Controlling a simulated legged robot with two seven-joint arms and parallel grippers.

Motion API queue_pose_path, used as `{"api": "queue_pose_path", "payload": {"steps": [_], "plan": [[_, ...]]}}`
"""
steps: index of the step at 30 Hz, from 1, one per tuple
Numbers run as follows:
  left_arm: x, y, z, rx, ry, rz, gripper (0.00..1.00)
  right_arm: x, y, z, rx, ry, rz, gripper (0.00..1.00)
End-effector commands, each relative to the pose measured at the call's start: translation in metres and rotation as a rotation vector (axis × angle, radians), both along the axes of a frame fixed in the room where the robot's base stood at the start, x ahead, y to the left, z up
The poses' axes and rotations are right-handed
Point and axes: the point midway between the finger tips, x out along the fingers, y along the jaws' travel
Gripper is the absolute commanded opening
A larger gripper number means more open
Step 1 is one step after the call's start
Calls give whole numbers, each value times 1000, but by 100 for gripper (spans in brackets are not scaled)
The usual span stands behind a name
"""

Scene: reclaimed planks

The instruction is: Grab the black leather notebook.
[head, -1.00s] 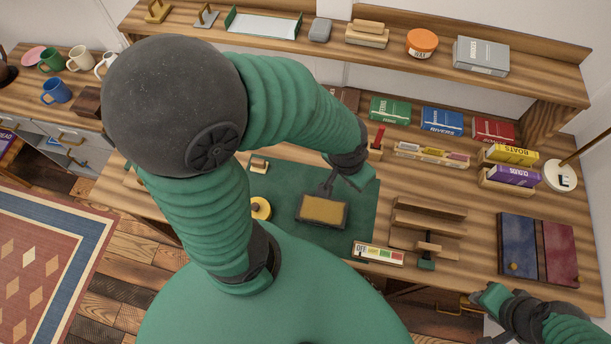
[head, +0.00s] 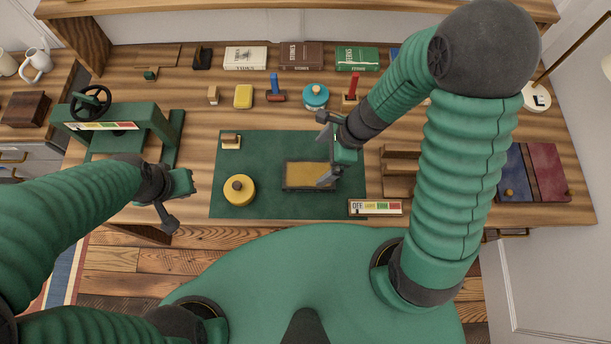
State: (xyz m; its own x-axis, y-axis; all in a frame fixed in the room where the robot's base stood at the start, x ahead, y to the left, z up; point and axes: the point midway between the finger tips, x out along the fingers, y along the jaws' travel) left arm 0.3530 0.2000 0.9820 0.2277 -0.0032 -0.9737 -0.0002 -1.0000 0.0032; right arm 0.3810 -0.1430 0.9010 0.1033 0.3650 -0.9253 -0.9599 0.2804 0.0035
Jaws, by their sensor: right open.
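I cannot make out a black leather notebook. A dark-framed flat piece with a yellow-brown top (head: 306,175) lies on the green mat (head: 270,145). My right gripper (head: 326,149) is open and empty at that piece's right end; its nearer finger overlaps the frame in the picture, and contact cannot be told. My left gripper (head: 179,202) hangs at the front left of the bench, left of the mat; its jaw opening is unclear. My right arm hides part of the bench on the right.
White (head: 245,58), brown (head: 301,56) and green (head: 357,59) books lie at the back. A green press with a handwheel (head: 112,125) stands at left. A yellow round tin (head: 239,190) sits on the mat. Blue (head: 512,172) and red (head: 547,172) panels lie at right.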

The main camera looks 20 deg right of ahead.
Motion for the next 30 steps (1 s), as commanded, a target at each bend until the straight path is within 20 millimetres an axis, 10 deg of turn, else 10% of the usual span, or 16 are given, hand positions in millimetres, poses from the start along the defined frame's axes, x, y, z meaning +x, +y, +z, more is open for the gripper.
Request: {"api": "queue_pose_path", "payload": {"steps": [16,26,30], "plan": [[0,0,-48,0,0,0,0,8,29,-96,1,-1,4,100],[0,0,-49,0,0,0,0,10,34,-102,-1,-3,4,99],[0,0,-49,0,0,0,0,10,34,-102,-1,-3,4,80]]}}
